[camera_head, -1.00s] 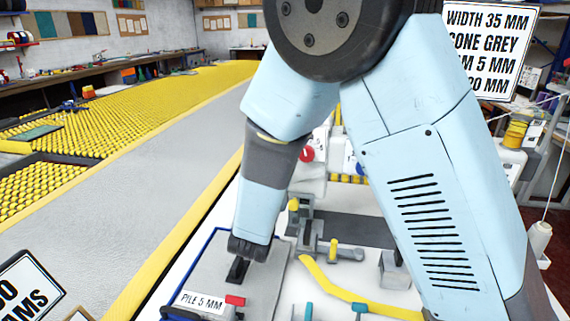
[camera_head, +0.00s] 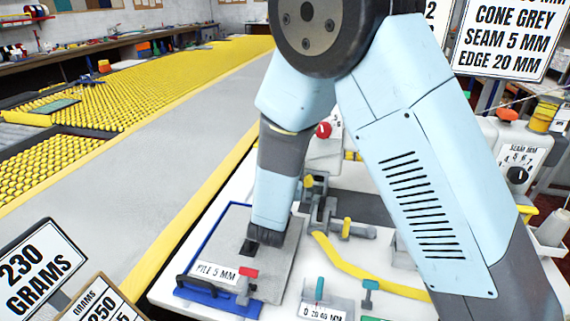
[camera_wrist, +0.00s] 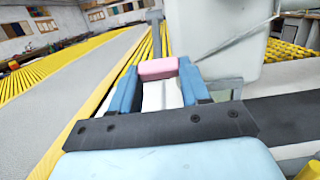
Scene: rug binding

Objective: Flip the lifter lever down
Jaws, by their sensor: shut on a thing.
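In the wrist view, my gripper (camera_wrist: 160,84) has its two blue fingers on either side of a small pink block (camera_wrist: 158,68) and is shut on it. The block looks like the handle of the lifter lever; the rest of the lever is hidden. A white machine body (camera_wrist: 215,40) stands close on the right of the fingers, and a grey post (camera_wrist: 155,35) rises beyond them. In the head view, my arm covers my gripper and the handle. Part of the white machine with a red round knob (camera_head: 323,130) shows between my arm links.
A grey plate with a "PILE 5 MM" label (camera_head: 216,272) and a red-topped clamp (camera_head: 248,273) lies on the white table. A yellow strip (camera_head: 345,268) runs across the table. A yellow-knobbed part (camera_head: 309,182) stands behind. The long grey rug (camera_head: 130,180) lies on the left.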

